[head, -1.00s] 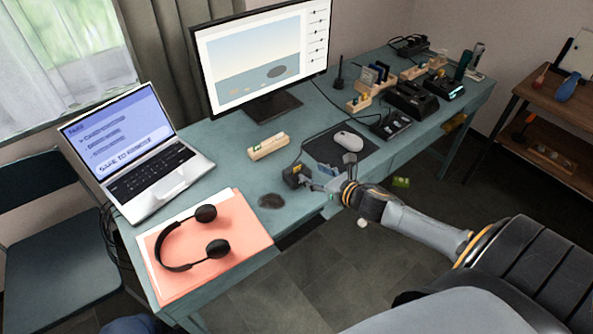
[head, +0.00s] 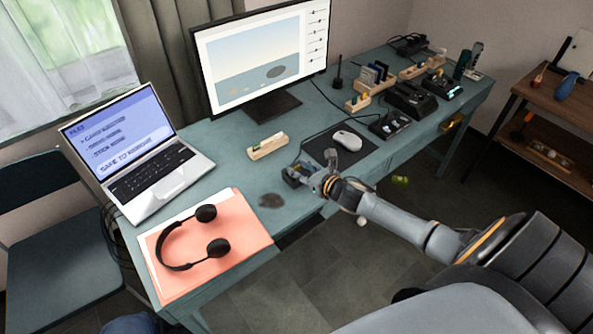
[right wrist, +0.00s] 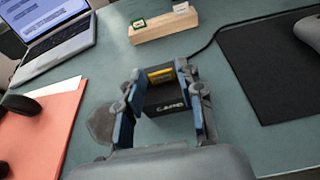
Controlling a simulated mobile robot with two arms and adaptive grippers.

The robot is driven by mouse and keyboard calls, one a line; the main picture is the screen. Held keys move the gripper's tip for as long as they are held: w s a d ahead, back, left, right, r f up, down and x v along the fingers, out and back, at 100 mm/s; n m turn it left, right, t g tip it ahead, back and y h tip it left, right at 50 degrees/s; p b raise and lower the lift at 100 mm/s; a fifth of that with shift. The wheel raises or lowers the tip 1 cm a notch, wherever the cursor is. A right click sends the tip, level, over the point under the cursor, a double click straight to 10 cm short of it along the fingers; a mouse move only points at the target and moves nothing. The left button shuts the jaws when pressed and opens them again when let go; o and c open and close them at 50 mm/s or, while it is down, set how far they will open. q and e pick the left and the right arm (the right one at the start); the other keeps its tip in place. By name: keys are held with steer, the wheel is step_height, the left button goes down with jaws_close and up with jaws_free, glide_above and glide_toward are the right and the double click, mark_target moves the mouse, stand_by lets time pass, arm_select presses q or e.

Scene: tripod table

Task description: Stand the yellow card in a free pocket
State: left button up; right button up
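The yellow card (right wrist: 160,75) shows as a short strip in the top of a small black box (right wrist: 167,100) marked with white letters. The box stands near the desk's front edge in the head view (head: 292,176). My right gripper (right wrist: 163,112) is open, its two blue-padded fingers apart on either side of the box; I cannot tell whether they touch it. It also shows in the head view (head: 312,177). A wooden block (right wrist: 165,30) behind the box holds a green card (right wrist: 139,24) and a pale card (right wrist: 181,8), with bare wood between them. My left gripper is out of view.
Headphones (head: 190,240) rest on a salmon folder (head: 235,262) at left, near a laptop (head: 140,165). Wooden racks (head: 358,103) and black devices (head: 411,100) stand farther right. Desk around the block is clear.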

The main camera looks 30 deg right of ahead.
steer(key=shift+c, duration=1.1)
steer(key=shift+r, duration=0.1)
